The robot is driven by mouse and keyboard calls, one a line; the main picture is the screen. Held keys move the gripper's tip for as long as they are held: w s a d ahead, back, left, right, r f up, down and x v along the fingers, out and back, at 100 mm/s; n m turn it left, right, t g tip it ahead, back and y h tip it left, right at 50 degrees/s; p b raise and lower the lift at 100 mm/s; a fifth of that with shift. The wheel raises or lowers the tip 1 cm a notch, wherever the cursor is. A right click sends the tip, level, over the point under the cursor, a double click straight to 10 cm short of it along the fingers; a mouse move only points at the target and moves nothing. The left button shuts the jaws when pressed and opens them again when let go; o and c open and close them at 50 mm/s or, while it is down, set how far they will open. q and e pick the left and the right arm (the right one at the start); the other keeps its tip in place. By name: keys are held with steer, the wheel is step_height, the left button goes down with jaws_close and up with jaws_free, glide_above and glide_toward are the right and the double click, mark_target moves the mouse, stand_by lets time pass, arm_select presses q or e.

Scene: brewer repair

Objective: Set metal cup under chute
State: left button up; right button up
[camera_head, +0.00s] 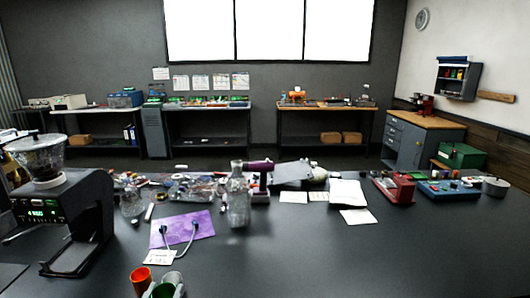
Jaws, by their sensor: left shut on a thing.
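The dark brewer or grinder (88,205) stands at the left of the table, with a clear hopper (40,158) on top and a lit green display. Its chute is hard to make out; the base tray (70,258) below looks empty. A grey metal cup (174,278) shows at the bottom edge, close to orange and green cup-like shapes. My left gripper (163,291) appears there only in part, cut off by the frame and hard to separate from these shapes; it is shut on what looks like the metal cup. The cup is right of the base tray, apart from it. My right gripper does not show.
An orange cup (139,279) is at the front edge. A purple sheet (182,230) with a cable lies behind it. A glass bottle (238,205) stands mid-table, and loose parts and papers (347,193) lie along the back. The front right of the table is clear.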

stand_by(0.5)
arm_select(q)
steer(key=shift+a, duration=0.35)
steer(key=s+a+r+n+y, duration=0.1)
steer(key=a+y, duration=0.1)
steer(key=a, duration=0.8)
steer(key=a+r+n+y, duration=0.2)
steer(key=a, duration=0.8)
steer(key=shift+s+a+r+g+y, duration=0.15)
steer(key=shift+s+a+g+y, duration=0.1)
steer(key=shift+s+g+y, duration=0.1)
